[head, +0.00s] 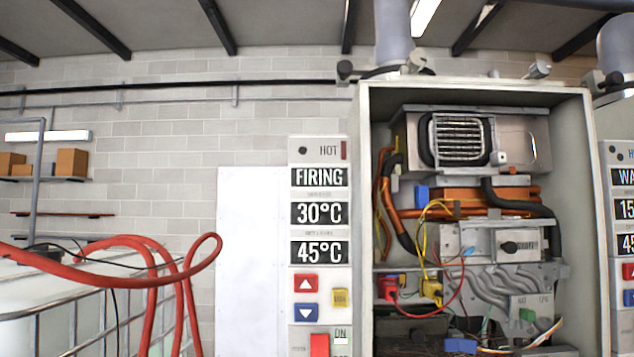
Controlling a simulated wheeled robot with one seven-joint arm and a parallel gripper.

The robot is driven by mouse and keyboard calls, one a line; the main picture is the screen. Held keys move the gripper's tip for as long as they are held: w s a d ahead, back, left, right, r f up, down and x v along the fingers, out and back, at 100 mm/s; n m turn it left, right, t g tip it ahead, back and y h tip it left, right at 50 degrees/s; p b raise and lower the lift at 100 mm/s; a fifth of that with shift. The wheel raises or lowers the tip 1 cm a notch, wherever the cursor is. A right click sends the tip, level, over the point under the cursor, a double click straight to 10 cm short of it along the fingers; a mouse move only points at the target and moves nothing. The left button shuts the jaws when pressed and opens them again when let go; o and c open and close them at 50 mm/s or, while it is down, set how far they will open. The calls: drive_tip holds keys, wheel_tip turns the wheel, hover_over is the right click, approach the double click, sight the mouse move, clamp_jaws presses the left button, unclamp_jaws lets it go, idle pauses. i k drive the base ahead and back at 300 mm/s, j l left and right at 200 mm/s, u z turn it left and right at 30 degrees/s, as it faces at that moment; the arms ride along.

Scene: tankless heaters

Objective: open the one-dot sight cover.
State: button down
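An open heater cabinet (364,200) stands right of centre in the head view. A control panel (319,255) at its left bears one dark dot (303,150) beside the word HOT. High inside, a metal box (541,140) carries a dark-framed grille (460,139) and, right of it, a rounded plate or window (519,146) with a small light fitting (498,158) at its lower left. I cannot tell for certain which part is the sight cover, or whether it is open or closed. My gripper is not in view.
A second heater's panel (626,200) shows at the right edge. A red hose (160,260) loops over a caged tank (60,305) at left. A white board (248,260) stands against the wall.

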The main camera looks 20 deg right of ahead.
sight(513, 244)
drive_tip(key=z, duration=1.3)
drive_tip(key=i+u, duration=0.15)
drive_tip(key=u, duration=0.3)
